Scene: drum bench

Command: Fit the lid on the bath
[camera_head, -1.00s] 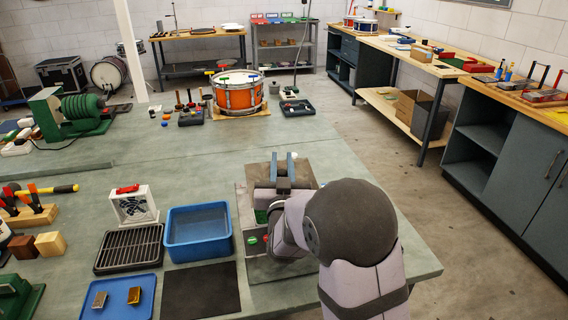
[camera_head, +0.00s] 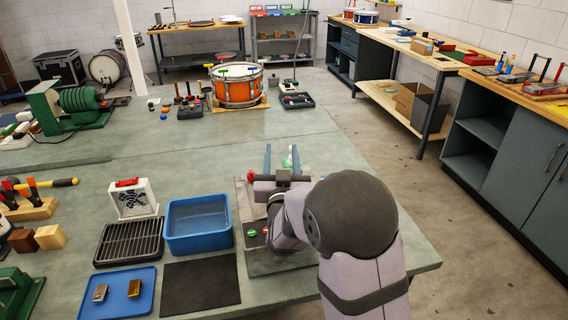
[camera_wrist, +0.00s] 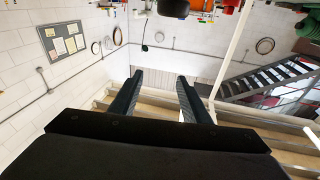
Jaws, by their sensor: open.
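An open blue tub (camera_head: 183,241), which looks like the bath, stands on the bench left of my arm. Its inside looks empty and no lid covers it. I cannot tell which thing is the lid; a flat dark panel (camera_head: 201,288) lies in front of the tub. My gripper (camera_head: 281,158) is to the right of the tub, above a grey board, with its two fingers apart and pointing away. In the wrist view my gripper (camera_wrist: 159,78) is open, with nothing between its fingers. Neither the tub nor the panel shows in the wrist view.
A black rack (camera_head: 129,242) and a blue tray (camera_head: 118,310) with two small blocks lie left. A white box (camera_head: 133,200) stands behind. The grey board (camera_head: 272,264), with green and red buttons, is partly hidden by my arm. The bench centre is clear.

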